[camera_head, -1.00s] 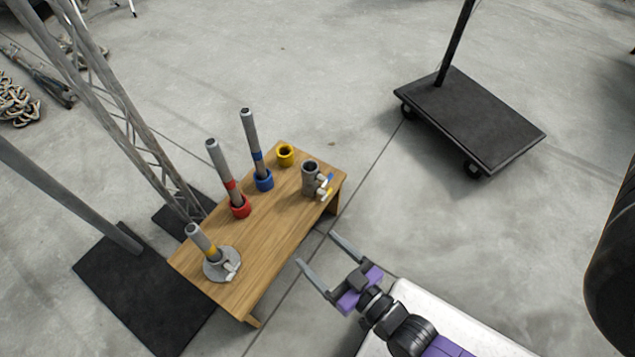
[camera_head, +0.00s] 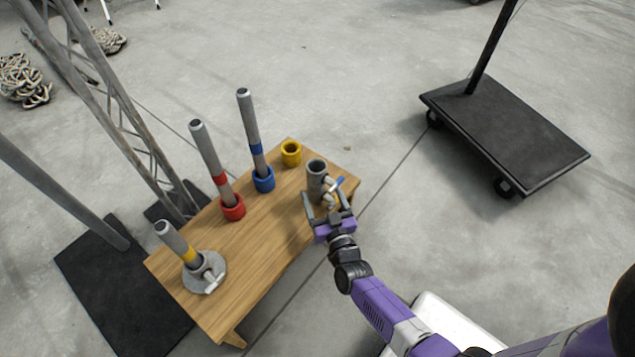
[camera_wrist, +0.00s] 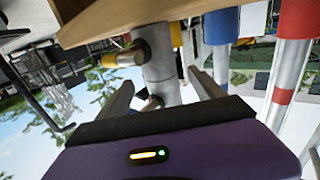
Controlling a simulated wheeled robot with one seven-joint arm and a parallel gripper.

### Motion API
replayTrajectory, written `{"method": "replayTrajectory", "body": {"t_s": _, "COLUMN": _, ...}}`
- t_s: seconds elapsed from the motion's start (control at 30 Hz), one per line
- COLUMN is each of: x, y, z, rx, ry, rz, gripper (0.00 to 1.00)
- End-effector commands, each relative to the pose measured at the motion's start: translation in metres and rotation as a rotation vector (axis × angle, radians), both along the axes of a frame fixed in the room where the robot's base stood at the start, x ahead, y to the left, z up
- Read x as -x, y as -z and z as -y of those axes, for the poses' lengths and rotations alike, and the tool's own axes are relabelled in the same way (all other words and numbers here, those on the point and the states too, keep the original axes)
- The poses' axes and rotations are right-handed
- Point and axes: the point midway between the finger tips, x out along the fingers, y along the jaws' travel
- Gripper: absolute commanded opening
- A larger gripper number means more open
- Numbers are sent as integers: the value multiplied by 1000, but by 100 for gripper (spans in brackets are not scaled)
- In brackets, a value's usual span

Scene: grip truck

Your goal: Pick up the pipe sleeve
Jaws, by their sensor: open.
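The pipe sleeve (camera_head: 316,172), a short grey metal cylinder with small side handles, one blue, stands upright near the right end of the wooden table. My gripper (camera_head: 326,197) is open at the table's near edge, its fingers reaching toward the sleeve's lower part. In the wrist view, which looks upside down, the sleeve (camera_wrist: 162,70) lies between and beyond the two spread fingers. I cannot tell whether either finger touches it.
The wooden table (camera_head: 262,235) also holds a yellow ring (camera_head: 291,153), a blue-banded pole (camera_head: 249,125), a red-banded pole (camera_head: 208,155) and a yellow-banded pole in a round base (camera_head: 216,272). A black cart (camera_head: 510,135) stands on the right; floor between is clear.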

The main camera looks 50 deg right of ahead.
Motion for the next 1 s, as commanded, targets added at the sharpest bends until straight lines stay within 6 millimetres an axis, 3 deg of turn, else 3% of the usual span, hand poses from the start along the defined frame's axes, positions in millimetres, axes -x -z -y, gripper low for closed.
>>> {"method": "replayTrajectory", "body": {"t_s": 0.4, "x": -41, "y": 0, "z": 26, "rx": 2, "ry": 0, "rz": 1, "gripper": 77}}
{"method": "replayTrajectory", "body": {"t_s": 0.67, "x": -44, "y": -1, "z": 28, "rx": -1, "ry": -1, "rz": -2, "gripper": 77}}
{"method": "replayTrajectory", "body": {"t_s": 1.0, "x": -44, "y": -1, "z": 27, "rx": -1, "ry": -1, "rz": -1, "gripper": 13}}
